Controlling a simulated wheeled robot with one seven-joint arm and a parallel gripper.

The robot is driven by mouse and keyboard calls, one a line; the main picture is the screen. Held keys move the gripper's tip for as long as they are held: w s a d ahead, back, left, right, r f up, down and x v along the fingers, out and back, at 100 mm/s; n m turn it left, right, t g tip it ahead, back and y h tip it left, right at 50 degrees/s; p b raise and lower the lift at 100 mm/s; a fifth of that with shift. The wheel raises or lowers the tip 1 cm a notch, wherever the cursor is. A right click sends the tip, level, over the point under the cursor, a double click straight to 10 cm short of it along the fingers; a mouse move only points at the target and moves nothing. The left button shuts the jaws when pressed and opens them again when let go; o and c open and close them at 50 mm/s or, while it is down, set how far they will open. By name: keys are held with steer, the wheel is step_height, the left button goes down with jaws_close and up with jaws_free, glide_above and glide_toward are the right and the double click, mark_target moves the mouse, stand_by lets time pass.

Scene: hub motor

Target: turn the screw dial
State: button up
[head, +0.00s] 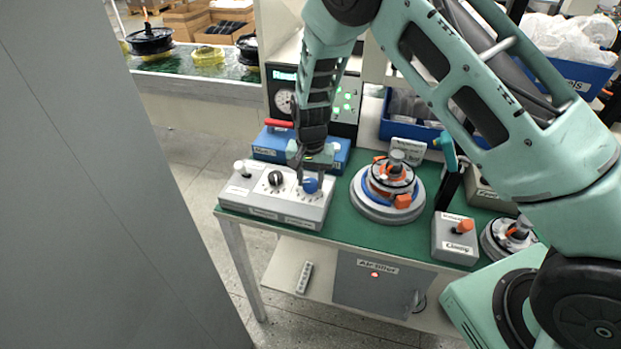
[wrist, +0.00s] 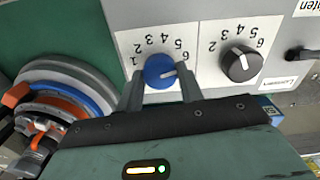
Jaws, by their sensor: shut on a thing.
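The blue screw dial (wrist: 159,71) sits on a numbered white plate of the grey control box (head: 240,195). In the wrist view its white pointer line points right, towards the 6 side. My gripper (wrist: 158,92) has one finger on each side of the blue dial and is shut on it. In the head view my gripper (head: 311,178) comes down from above onto the blue dial (head: 311,186) at the box's right end. A black dial (wrist: 240,64) is beside it on the same box, and it also shows in the head view (head: 275,178).
A round motor fixture (head: 388,190) with blue and orange parts stands close to the right of the box. A blue box with a red handle (head: 279,124) is behind it. A small grey box with an orange knob (head: 455,238) stands further right. Green table shows between them.

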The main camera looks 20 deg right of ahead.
mark_target(311, 182)
steer(key=o, duration=1)
step_height(311, 182, up, 18)
steer(key=b, duration=0.3)
steer(key=shift+f+b, duration=0.25)
steer(key=shift+b, duration=0.15)
